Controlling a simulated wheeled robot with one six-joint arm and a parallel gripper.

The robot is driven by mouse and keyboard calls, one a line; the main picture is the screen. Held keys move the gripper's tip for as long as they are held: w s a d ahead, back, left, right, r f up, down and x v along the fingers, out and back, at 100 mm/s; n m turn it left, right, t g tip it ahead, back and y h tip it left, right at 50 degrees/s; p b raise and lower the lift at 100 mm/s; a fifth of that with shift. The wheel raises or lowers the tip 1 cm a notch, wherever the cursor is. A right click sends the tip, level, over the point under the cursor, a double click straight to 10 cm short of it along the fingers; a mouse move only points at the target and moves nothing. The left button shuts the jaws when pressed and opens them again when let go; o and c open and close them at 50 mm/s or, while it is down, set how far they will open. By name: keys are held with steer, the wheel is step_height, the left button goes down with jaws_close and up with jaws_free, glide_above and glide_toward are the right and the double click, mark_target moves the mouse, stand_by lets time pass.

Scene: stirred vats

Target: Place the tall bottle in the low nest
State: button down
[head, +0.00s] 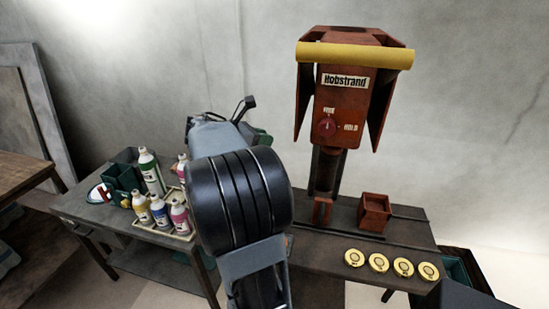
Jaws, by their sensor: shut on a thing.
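A tall white bottle with a green label (151,174) stands upright at the back of the bottle group on the left table. It looks like the tallest bottle there. I cannot tell for sure which thing is the low nest. A small open reddish-brown box (374,214) sits on the right bench, and dark green open bins (121,181) stand left of the bottles. My arm fills the middle of the head view. My gripper is hidden behind it, so its jaws and anything in them do not show.
Shorter bottles with yellow (142,210), blue (160,215) and magenta (180,217) labels stand in a pale tray (150,235). A red Hobstrand machine (343,100) rises over the right bench (330,246). Several yellow discs (379,262) line its front edge.

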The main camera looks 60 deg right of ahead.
steer(key=d+f, duration=0.7)
steer(key=f, duration=0.3)
steer(key=shift+w+d, duration=0.15)
steer(key=shift+w, duration=0.15)
